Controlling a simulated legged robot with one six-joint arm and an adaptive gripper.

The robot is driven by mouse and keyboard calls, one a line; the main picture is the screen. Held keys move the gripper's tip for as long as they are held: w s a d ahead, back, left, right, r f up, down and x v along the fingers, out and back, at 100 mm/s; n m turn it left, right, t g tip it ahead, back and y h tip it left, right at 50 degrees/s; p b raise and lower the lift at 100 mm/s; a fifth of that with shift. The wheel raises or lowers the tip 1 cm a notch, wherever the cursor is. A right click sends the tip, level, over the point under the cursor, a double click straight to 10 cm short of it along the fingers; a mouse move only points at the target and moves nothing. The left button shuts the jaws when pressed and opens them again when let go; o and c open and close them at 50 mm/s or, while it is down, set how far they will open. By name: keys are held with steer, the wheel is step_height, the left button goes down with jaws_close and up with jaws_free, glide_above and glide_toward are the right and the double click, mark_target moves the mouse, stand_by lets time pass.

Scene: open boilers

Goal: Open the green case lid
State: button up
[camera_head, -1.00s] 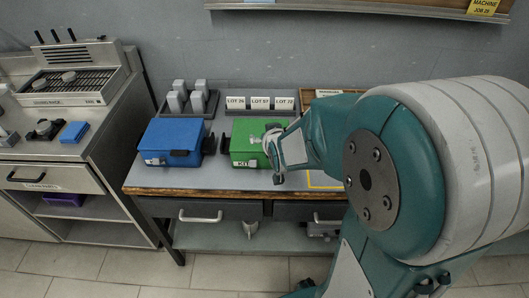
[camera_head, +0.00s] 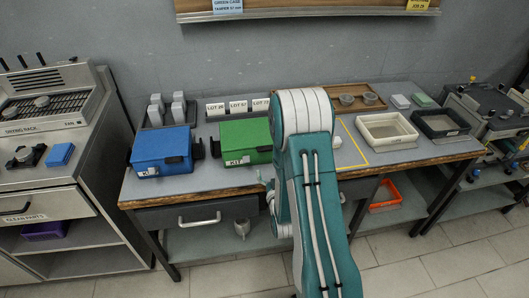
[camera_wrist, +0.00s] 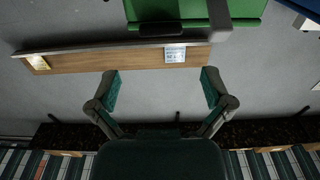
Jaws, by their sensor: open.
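The green case (camera_head: 243,134) sits on the workbench, right of the blue case, with a KIT label on its front. Its lid looks shut; my arm hides its right end. In the wrist view, green case surfaces (camera_wrist: 190,9) with a dark fitting show along the top edge, beyond my fingertips. My gripper (camera_wrist: 160,90) is open and empty, its two fingers wide apart and clear of the case. In the head view I cannot clearly make out the gripper around my arm.
The blue case (camera_head: 163,149) stands close on the left. Lot boxes (camera_head: 238,107) and a dark rack (camera_head: 170,111) stand behind. White (camera_head: 387,131) and dark (camera_head: 440,123) trays sit to the right. A drawer handle (camera_head: 200,222) juts out below the bench.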

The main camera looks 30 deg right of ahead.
mark_target(266, 151)
steer(key=x, duration=1)
steer(key=shift+w, duration=0.15)
steer(key=c, duration=1.1)
